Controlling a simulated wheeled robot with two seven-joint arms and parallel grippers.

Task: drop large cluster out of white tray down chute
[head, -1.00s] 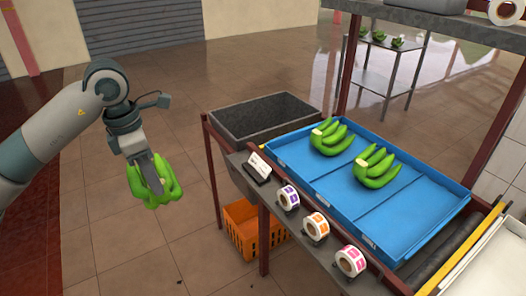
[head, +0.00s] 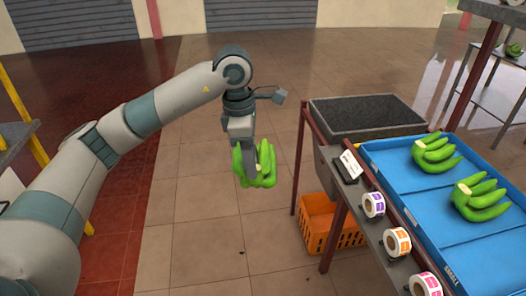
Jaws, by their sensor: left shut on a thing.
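My left gripper (head: 253,160) is shut on a cluster of green bananas (head: 267,170). It holds the cluster in the air over the tiled floor, to the left of the grey bin-like box (head: 365,132) at the head of the stand. The gripper's fingers hide part of the cluster. I see no white tray, and I cannot tell whether the grey box is the chute. My right gripper does not show.
A blue tray (head: 408,205) holds two green banana clusters (head: 436,154). Label rolls (head: 397,242) sit along the stand's near edge. An orange crate (head: 322,222) stands on the floor below. A yellow-posted structure is at the left edge. The floor between is clear.

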